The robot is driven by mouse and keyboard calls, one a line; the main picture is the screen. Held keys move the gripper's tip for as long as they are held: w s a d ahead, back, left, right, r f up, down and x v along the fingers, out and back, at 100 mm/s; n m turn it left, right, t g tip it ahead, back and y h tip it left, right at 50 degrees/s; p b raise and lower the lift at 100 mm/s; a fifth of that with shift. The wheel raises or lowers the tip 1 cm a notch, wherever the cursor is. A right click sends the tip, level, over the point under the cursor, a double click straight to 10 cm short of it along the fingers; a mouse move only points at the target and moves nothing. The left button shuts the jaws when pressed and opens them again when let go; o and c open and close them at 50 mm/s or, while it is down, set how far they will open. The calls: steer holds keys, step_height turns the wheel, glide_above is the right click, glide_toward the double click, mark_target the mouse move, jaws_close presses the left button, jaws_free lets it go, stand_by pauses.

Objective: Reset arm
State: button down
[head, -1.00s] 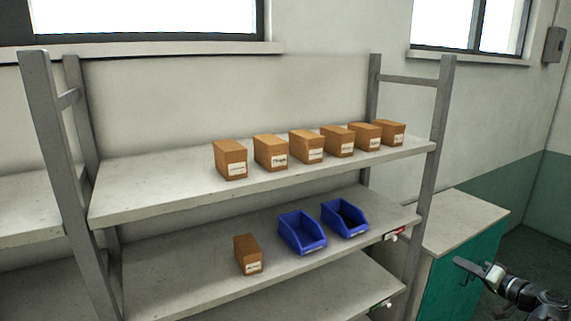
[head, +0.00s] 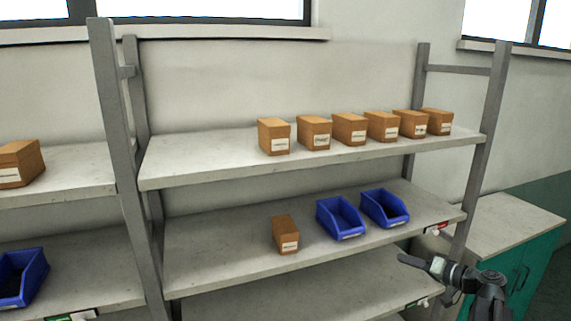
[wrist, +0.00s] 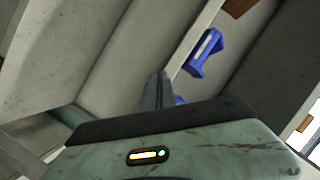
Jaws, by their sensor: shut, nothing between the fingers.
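My gripper (head: 412,260) is at the lower right of the head view, in front of the right end of the shelf rack. It points left and is shut and empty. In the wrist view its closed fingers (wrist: 157,92) stand together at the middle. They appear apart from the shelves and bins. A blue bin (wrist: 205,52) shows beyond them at the upper right of the wrist view, and a bit of blue shows behind the fingers.
Several brown boxes (head: 349,129) line the top shelf (head: 200,160). The middle shelf (head: 215,245) holds one brown box (head: 286,235) and two blue bins (head: 341,219). The rack's right post (head: 481,150) is near my arm. A teal cabinet (head: 530,262) stands at the right.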

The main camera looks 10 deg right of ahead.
steer(key=a+f+n+g+b, duration=0.25)
steer(key=a+f, duration=0.35)
steer(key=a, duration=0.5)
steer(key=a+f+n+g+b, duration=0.1)
steer(key=a+f+g+b, duration=0.15)
steer(key=a+f, duration=0.55)
steer(key=a+f+n+g+b, duration=0.15)
steer(key=a+f+g, duration=0.25)
steer(key=a, duration=0.9)
steer(key=s+a+f+n+g+h+b, duration=0.1)
steer(key=s+a+f+g+h+b, duration=0.3)
steer(key=s+f, duration=0.4)
steer(key=s+d+f+m+h+p, duration=0.2)
steer(key=d+m+h, duration=0.1)
steer(key=d, duration=0.4)
steer(key=shift+s+d+h, duration=0.25)
steer(key=shift+s+h, duration=0.15)
steer(key=shift+h, duration=0.2)
